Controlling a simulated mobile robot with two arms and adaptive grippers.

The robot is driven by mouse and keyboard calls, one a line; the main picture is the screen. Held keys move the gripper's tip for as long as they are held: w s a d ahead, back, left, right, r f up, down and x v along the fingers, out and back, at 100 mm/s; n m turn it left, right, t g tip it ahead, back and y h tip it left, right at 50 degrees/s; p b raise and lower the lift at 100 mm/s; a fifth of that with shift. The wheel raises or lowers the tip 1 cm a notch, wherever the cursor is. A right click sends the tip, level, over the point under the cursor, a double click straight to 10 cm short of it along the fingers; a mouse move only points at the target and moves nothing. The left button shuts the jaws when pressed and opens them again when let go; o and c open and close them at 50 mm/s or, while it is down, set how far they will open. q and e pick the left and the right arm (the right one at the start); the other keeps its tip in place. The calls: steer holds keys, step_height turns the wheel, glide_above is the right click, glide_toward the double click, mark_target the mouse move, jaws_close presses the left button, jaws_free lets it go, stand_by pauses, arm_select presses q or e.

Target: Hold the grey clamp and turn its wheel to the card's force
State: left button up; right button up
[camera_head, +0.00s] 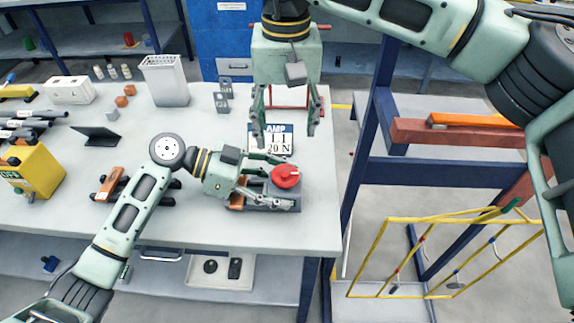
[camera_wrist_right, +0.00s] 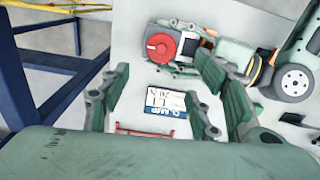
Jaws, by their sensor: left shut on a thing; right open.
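The grey clamp (camera_head: 284,196) lies near the front right of the table, with its red wheel (camera_head: 286,176) facing up; the wheel also shows in the right wrist view (camera_wrist_right: 160,46). My left gripper (camera_head: 265,178) comes from the left and is shut on the clamp's body. The card (camera_head: 271,139), reading AMP 11 and 20 N, stands behind the clamp; it also shows in the right wrist view (camera_wrist_right: 166,103). My right gripper (camera_head: 287,132) is open and empty, pointing down above the card area, behind and apart from the wheel.
A red stand (camera_head: 290,98) is behind the card. A grey container (camera_head: 165,80), a yellow box (camera_head: 34,170) and an orange-handled tool (camera_head: 108,184) are on the table. A blue frame (camera_head: 366,150) and yellow rack (camera_head: 440,255) stand beyond the table's right edge.

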mark_target(288, 172)
step_height(288, 172, down, 12)
steer(key=n, duration=0.3)
steer(key=shift+d+r+n, duration=0.1)
steer(key=shift+r+n, duration=0.1)
steer(key=shift+n, duration=0.1)
steer(key=shift+c, duration=0.6)
steer(key=c, duration=1)
steer(key=shift+w+d+m, duration=0.1)
steer(key=shift+m, duration=0.8)
steer(key=o, duration=1.1)
